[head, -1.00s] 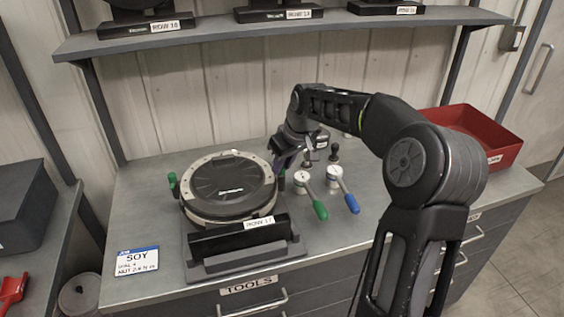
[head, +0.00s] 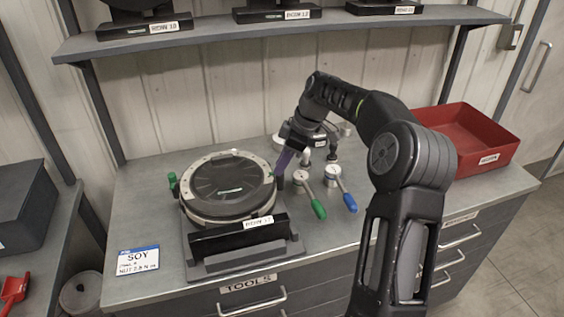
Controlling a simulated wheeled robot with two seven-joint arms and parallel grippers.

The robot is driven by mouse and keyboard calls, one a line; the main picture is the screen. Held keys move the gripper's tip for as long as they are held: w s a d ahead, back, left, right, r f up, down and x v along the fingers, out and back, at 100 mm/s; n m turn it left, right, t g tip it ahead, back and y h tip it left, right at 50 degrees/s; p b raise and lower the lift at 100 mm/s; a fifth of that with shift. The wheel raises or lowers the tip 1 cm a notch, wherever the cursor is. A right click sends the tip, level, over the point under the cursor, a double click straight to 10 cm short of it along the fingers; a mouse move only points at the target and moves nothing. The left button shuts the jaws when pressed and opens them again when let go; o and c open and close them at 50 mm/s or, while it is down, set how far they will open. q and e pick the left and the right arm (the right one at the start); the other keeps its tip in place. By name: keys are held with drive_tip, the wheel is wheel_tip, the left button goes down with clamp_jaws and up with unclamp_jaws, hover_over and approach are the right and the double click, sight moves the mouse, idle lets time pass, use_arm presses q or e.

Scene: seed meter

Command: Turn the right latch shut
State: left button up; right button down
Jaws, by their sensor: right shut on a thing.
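The round dark seed meter (head: 228,186) lies on its black stand marked ROW 17 (head: 240,238) on the grey bench. Its left latch, with a green knob (head: 172,178), stands upright at the left rim. My right gripper (head: 281,172) points down at the meter's right rim. Its purple fingers are shut on the right latch, which they mostly hide; only a dark part below the fingertips shows. I cannot tell the latch's exact angle. My left gripper is not in view.
A red bin (head: 465,140) is at the back right. A SOY card (head: 137,261) lies at the front left. A shelf (head: 220,37) runs above.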

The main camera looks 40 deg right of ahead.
idle(0.4)
drive_tip(key=c, duration=1.3)
unclamp_jaws()
drive_tip(key=shift+o, duration=0.2)
drive_tip(key=b+v, duration=0.1)
drive_tip(key=v, duration=0.6)
drive_tip(key=shift+r, duration=0.4)
drive_tip(key=shift+s+d, duration=0.1)
drive_tip(key=shift+d, duration=0.05)
